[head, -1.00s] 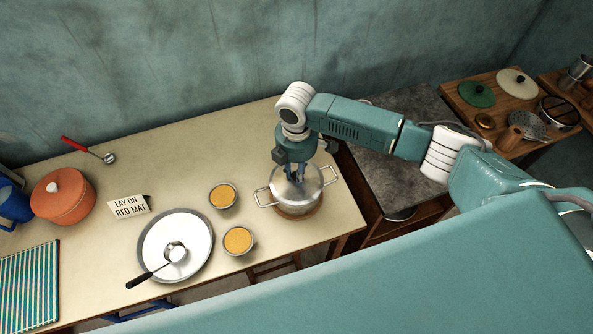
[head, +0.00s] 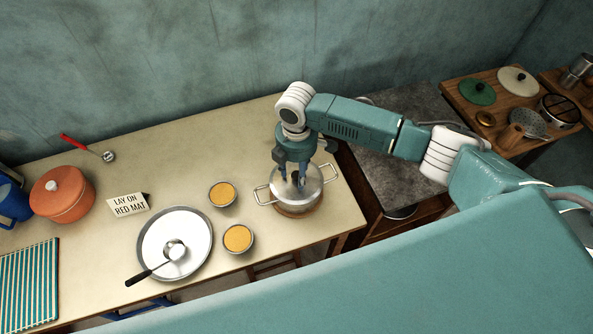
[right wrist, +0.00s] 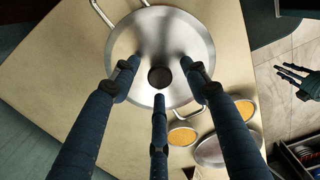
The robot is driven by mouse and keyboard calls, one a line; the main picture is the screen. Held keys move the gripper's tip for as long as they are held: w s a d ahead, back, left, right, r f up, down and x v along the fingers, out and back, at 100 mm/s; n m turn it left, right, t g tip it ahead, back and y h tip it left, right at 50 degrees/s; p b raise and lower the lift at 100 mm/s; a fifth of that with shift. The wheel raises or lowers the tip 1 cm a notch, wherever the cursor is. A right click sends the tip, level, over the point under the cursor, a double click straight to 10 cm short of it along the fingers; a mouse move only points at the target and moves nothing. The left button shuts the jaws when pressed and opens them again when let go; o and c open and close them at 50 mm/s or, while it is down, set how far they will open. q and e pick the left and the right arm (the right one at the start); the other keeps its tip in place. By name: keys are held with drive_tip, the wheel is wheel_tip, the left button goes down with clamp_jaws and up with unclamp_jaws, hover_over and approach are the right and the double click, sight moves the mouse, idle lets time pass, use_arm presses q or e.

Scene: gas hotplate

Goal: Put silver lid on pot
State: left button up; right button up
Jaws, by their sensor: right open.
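The silver lid (head: 314,180) lies on the two-handled metal pot (head: 296,207) and looks flat on it. My right gripper (head: 299,183) points down over the lid's middle. In the right wrist view the lid (right wrist: 160,35) fills the upper middle, with its dark round knob between the three spread fingers of my right gripper (right wrist: 160,76). The fingers are open and stand apart from the knob. My left gripper (right wrist: 303,82) shows small at the right edge of that view, partly cut off; it is outside the head view.
The pot stands on a round wooden trivet (head: 299,214) near the table's right end. Two orange-filled bowls (head: 223,194) (head: 238,238) and a round tray (head: 150,257) with a ladle lie left of it. An orange pot (head: 62,203) stands farther left. A side table with lids is at right.

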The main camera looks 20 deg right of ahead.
wheel_tip(320, 180, up, 12)
drive_tip(key=s+a+f+m+t+y, duration=0.25)
drive_tip(key=s+a+f+m, duration=0.3)
drive_tip(key=s+a, duration=0.5)
drive_tip(key=s+d+f+m+t+h, duration=0.1)
drive_tip(key=s+d+f+m+h, duration=0.15)
drive_tip(key=s+d+m, duration=1.15)
wheel_tip(320, 180, down, 29)
drive_tip(key=d+n+g+b, duration=0.1)
drive_tip(key=d+n+b, duration=0.1)
drive_tip(key=n+b, duration=0.2)
drive_tip(key=s+d+f+g+b, duration=0.1)
drive_tip(key=s+d+f+b, duration=0.2)
drive_tip(key=s+f, duration=1.5)
wheel_tip(320, 180, down, 3)
drive_tip(key=shift+s+b, duration=0.15)
drive_tip(key=shift+b, duration=0.3)
drive_tip(key=shift+g, duration=0.25)
